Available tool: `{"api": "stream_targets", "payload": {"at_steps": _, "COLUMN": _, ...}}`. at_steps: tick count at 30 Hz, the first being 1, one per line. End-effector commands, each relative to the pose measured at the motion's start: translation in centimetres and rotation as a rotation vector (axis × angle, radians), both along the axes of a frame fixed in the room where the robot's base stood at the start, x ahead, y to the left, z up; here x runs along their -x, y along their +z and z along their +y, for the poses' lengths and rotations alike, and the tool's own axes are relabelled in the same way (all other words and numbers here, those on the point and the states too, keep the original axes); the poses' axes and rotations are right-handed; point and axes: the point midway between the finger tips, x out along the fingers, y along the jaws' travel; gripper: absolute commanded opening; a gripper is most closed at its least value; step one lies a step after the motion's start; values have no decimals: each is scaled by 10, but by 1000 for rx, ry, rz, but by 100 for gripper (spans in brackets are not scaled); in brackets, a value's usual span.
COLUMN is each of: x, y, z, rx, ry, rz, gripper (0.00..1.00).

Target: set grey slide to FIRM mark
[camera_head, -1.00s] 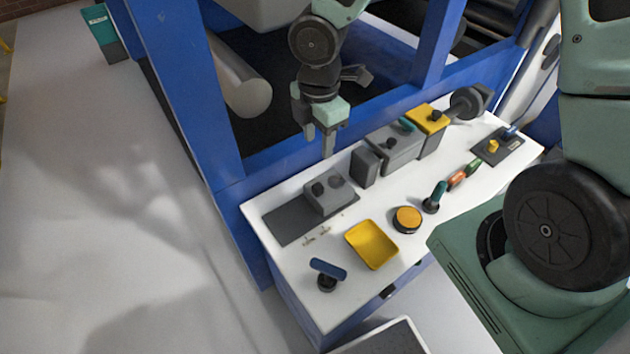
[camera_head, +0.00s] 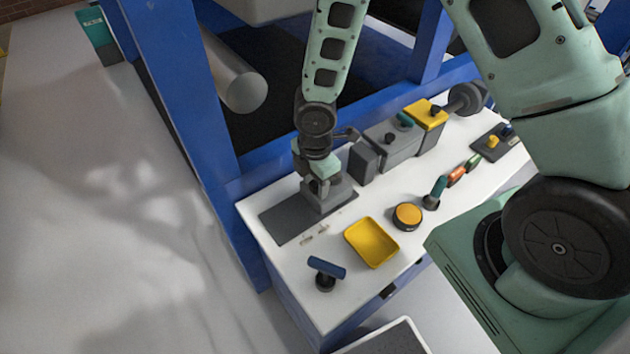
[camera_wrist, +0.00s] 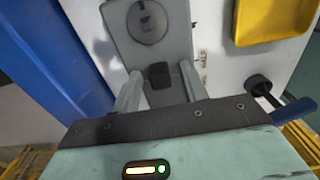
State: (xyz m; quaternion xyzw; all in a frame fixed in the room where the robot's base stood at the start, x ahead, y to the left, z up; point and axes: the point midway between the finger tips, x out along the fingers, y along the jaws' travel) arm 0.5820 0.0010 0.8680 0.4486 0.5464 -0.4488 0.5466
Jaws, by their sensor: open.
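The grey slide (camera_head: 343,193) is a grey block near the back edge of the white bench, at the right end of a dark grey plate (camera_head: 283,222). My gripper (camera_head: 318,188) is down at the block from above and hides part of its top. In the wrist view my gripper (camera_wrist: 160,78) is open, with one finger on each side of a dark knob (camera_wrist: 159,75). I cannot tell whether the fingers touch it. A round dark feature (camera_wrist: 147,22) shows on the grey block beyond. Small marks (camera_head: 315,235) lie along the plate's front side; their lettering is unreadable.
A yellow tray (camera_head: 371,243), an orange-topped round button (camera_head: 407,216) and a blue-handled lever (camera_head: 326,271) stand in front. Grey boxes (camera_head: 388,147) and a yellow box (camera_head: 426,113) stand to the right along the back. A blue frame post (camera_head: 180,90) rises behind.

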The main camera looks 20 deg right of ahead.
Motion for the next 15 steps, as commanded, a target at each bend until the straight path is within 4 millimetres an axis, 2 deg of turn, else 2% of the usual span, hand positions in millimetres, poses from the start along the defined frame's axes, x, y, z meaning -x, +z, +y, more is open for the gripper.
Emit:
{"api": "stream_targets", "payload": {"at_steps": 5, "x": 0, "y": 0, "z": 0, "rx": 0, "ry": 0, "rz": 0, "gripper": 44}}
{"api": "stream_targets", "payload": {"at_steps": 10, "x": 0, "y": 0, "z": 0, "rx": 0, "ry": 0, "rz": 0, "gripper": 0}}
{"api": "stream_targets", "payload": {"at_steps": 15, "x": 0, "y": 0, "z": 3, "rx": 0, "ry": 2, "rz": -1, "gripper": 0}}
